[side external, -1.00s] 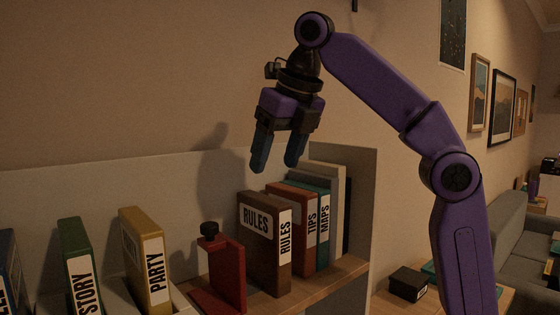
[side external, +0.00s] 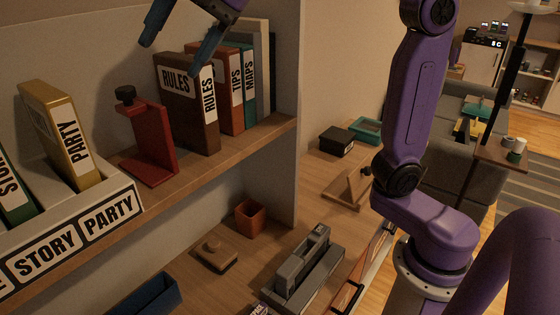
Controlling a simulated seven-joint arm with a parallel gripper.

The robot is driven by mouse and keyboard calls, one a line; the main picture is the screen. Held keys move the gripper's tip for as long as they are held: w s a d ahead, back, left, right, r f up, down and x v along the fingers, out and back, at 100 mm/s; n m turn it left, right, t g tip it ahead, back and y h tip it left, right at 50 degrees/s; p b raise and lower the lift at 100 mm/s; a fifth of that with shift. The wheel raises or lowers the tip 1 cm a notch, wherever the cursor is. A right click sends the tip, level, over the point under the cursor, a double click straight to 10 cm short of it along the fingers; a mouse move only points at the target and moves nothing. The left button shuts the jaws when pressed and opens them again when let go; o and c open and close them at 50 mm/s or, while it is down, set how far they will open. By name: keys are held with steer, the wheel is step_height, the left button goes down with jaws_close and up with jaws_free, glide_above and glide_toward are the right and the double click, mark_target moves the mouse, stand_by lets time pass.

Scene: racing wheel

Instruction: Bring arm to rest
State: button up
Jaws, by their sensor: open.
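My gripper (side external: 178,48) is at the top edge of the side view, partly cut off. Its two blue-grey fingers are apart with nothing between them. It hangs above and in front of the brown RULES book (side external: 186,105) on the shelf (side external: 226,146), apart from it as far as I can tell. The red bookend (side external: 150,140) with a dark knob stands left of that book. The TIPS book (side external: 232,95) and MAPS book (side external: 250,85) stand upright to its right. My purple arm rises on the right side of the picture.
A labelled bin (side external: 82,238) at the left holds the tilted PARTY book (side external: 60,135) and a green book. The desk (side external: 300,222) below carries an orange cup (side external: 250,217), a grey device (side external: 303,270), a black box (side external: 336,140) and a blue tray (side external: 147,298).

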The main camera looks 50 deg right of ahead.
steer(key=s+d+f+m+g+y, duration=0.1)
steer(key=s+f+m+g, duration=0.1)
steer(key=s+f+m, duration=0.7)
steer(key=s+d+f+m+g+h, duration=0.1)
steer(key=s+d+f+h, duration=0.2)
steer(key=s+d+f, duration=0.3)
steer(key=s+d+f+m+g+h, duration=0.1)
steer(key=s+d+f+m+h, duration=0.1)
steer(key=s+d+f, duration=0.4)
steer(key=d+f, duration=0.4)
steer(key=f, duration=0.5)
steer(key=shift+d+g+h, duration=0.4)
